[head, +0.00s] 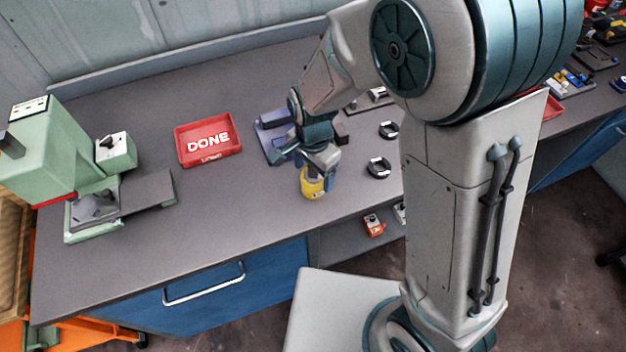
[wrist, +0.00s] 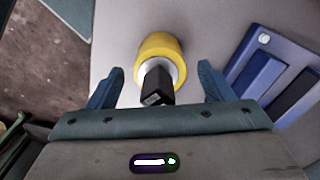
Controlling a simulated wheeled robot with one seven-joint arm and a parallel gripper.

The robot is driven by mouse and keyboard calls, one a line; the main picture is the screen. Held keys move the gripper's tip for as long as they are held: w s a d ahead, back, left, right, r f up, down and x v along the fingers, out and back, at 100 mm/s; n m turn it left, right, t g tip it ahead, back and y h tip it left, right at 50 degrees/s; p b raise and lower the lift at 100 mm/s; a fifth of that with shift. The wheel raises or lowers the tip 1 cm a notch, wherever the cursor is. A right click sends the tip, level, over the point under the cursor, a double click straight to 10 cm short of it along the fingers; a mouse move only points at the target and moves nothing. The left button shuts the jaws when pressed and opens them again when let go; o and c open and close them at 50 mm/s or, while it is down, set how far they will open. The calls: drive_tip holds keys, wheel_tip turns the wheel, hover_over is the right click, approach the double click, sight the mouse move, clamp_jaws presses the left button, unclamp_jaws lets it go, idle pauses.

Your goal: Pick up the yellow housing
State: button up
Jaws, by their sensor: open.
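The yellow housing (head: 312,188) stands on the grey bench near its front edge. In the wrist view the yellow housing (wrist: 160,57) is a yellow ring with a silver collar and a black block (wrist: 157,86) at its middle. My gripper (head: 320,172) is at the housing, above the bench. In the wrist view my gripper (wrist: 160,85) is open, with one blue finger on each side of the black block and clear gaps to both. Part of the housing's top is hidden by my gripper in the head view.
A blue-purple fixture (head: 270,140) lies just behind my gripper; it also shows in the wrist view (wrist: 262,75). A red DONE tray (head: 208,140) and a green press (head: 75,160) stand to the left. Two dark ring parts (head: 379,167) lie to the right. Bare bench lies left of the housing.

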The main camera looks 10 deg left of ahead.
drive_tip(key=shift+f, duration=0.2)
drive_tip(key=c, duration=1.2)
drive_tip(key=shift+c, duration=0.2)
drive_tip(key=shift+r, duration=0.15)
